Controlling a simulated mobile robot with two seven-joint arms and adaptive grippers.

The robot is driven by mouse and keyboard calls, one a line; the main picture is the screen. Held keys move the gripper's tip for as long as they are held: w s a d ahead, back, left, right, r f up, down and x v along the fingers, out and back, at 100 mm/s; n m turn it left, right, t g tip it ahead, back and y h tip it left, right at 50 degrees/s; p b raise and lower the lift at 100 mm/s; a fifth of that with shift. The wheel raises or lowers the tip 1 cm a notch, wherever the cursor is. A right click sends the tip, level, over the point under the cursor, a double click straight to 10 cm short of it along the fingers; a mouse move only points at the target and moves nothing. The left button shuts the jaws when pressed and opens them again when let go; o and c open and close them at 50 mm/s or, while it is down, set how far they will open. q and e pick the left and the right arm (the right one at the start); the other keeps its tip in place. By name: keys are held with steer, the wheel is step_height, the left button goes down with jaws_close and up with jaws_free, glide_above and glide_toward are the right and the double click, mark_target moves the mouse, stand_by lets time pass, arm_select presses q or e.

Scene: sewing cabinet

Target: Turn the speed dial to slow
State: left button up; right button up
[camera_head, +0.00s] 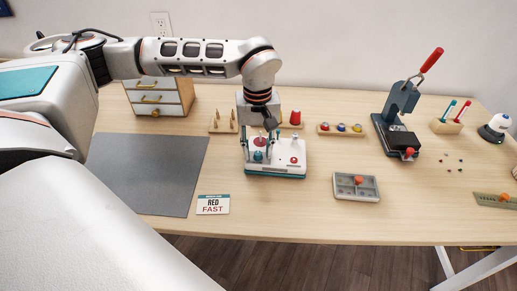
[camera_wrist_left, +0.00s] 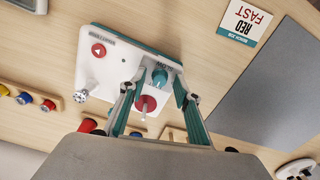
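The white machine (camera_head: 292,170) with a teal base stands on the table in the head view. A teal knob (camera_head: 259,155) and a red round part are near its left side, and a red button (camera_head: 294,160) is at its right. My left gripper (camera_head: 258,148) points down over the machine's left part. In the left wrist view, its fingers (camera_wrist_left: 160,76) are spread, one on each side of the teal knob (camera_wrist_left: 160,79), with the red part (camera_wrist_left: 145,103) also between them. The fingers look apart from the knob. The dial's markings cannot be read. My right gripper is out of view.
Behind the machine are a spool rack (camera_head: 340,130) and a drawer cabinet (camera_head: 160,98). A grey tray (camera_head: 356,194) and a lever press (camera_head: 400,105) are to the right.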

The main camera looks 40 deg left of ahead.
arm_select(q)
steer(key=c, duration=0.8)
jaws_close()
